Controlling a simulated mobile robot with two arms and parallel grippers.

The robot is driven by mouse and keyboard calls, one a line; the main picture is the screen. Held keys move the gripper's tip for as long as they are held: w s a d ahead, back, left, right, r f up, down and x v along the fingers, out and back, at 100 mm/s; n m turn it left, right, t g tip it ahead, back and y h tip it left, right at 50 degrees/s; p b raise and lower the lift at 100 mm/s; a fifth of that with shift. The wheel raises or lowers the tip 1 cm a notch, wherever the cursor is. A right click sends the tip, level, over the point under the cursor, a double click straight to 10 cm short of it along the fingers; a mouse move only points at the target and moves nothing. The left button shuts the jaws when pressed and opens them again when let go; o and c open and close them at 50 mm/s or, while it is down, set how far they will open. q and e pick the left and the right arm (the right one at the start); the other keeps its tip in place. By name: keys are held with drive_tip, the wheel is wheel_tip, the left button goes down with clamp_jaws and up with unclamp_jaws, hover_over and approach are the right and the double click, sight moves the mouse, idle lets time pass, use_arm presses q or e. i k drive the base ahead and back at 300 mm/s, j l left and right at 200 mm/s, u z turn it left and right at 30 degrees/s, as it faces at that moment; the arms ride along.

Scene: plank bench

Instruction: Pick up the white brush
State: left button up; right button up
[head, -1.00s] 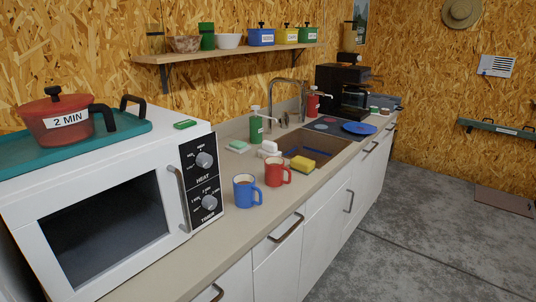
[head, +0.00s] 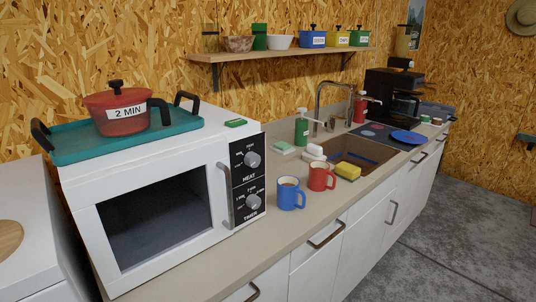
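A small white object (head: 315,151) sits on the counter at the left edge of the sink, behind the red mug (head: 321,177). It may be the white brush, but it is too small to tell its shape for sure. Neither of my grippers is in view.
A white microwave (head: 150,215) stands on the counter, with a teal tray (head: 70,148) and a red pot (head: 118,112) on top. A blue mug (head: 289,194), yellow sponge (head: 347,171) and green bottle (head: 301,130) are near the sink (head: 372,158). Grey floor (head: 460,235) is clear at right.

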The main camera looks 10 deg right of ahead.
sight(314, 152)
drive_tip(key=i+l+u, duration=0.15)
drive_tip(key=l+u, duration=0.65)
drive_tip(key=l, duration=0.2)
drive_tip(key=l+u, duration=0.45)
drive_tip(key=l, duration=0.15)
drive_tip(key=i, duration=0.05)
